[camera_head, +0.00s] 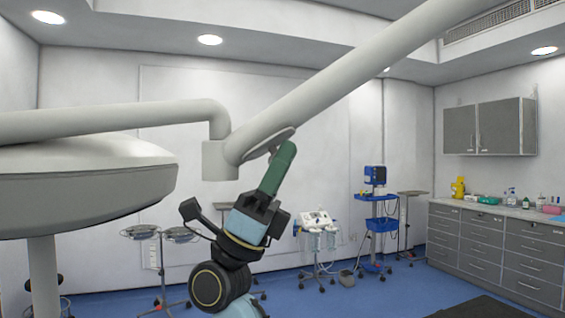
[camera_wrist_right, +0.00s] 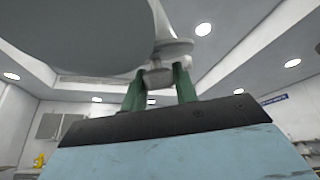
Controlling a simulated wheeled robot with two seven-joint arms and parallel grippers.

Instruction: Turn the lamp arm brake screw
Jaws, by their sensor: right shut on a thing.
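The pale grey lamp arm (camera_head: 345,85) slopes from the upper right down to a joint (camera_head: 219,160) in the head view. My right gripper (camera_head: 286,150) reaches up from below, its green fingers at the underside of the arm just right of this joint. In the right wrist view, the brake screw (camera_wrist_right: 157,77), a short pale round knob under a disc-like part, sits between the two green fingertips of my right gripper (camera_wrist_right: 160,72). The gripper is shut on it. The fingers hide the screw in the head view. My left gripper is not in view.
The large lamp head (camera_head: 90,190) hangs at the left, close to my right arm. A second horizontal arm (camera_head: 110,121) runs above it. Wheeled stands and a blue equipment cart (camera_head: 376,222) stand behind. Grey cabinets (camera_head: 490,250) line the right wall.

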